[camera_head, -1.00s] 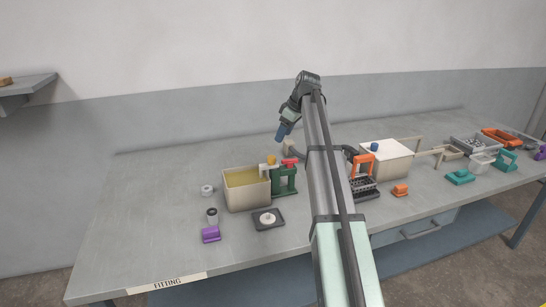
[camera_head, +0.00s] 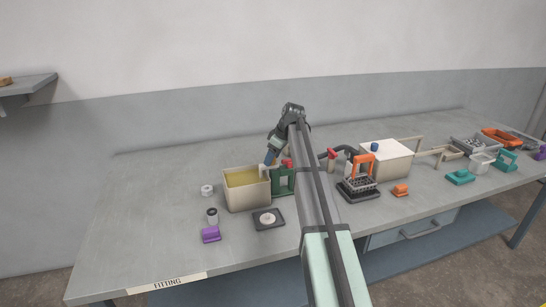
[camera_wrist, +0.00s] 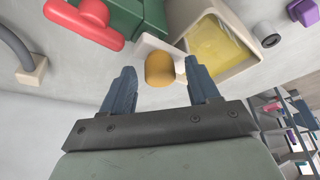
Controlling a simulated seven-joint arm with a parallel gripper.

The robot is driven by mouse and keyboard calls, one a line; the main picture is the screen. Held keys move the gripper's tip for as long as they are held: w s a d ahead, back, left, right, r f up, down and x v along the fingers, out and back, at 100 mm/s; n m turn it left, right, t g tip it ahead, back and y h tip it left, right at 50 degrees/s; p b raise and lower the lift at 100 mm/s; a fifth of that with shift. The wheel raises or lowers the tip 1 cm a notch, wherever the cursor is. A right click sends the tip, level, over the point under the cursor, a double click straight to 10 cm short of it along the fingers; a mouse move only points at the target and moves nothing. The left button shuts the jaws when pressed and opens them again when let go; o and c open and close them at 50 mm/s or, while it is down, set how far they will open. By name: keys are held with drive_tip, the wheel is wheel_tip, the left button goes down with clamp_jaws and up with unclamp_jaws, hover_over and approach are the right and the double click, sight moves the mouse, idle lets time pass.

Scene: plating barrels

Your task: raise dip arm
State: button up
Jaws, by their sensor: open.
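The yellow knob (camera_wrist: 159,68) of the dip arm shows in the wrist view, in front of a white plate (camera_wrist: 150,43). Beside it is the cream tank (camera_head: 246,199) with yellow liquid (camera_wrist: 218,48). A green stand (camera_head: 284,182) with a red handle (camera_wrist: 88,18) is next to the tank. My gripper (camera_head: 269,160) is over the tank's right rim in the head view and hides the knob there. In the wrist view its open fingers (camera_wrist: 159,76) lie left and right of the knob with gaps; I cannot tell their exact depth.
A dark square tray (camera_head: 268,219) with a pale disc, a purple block (camera_head: 211,234), a dark-topped cylinder (camera_head: 212,216) and a white ring (camera_head: 207,190) lie near the tank. A white box (camera_head: 386,160) and an orange-handled basket (camera_head: 361,180) stand right. The front left bench is clear.

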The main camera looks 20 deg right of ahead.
clamp_jaws()
idle(0.6)
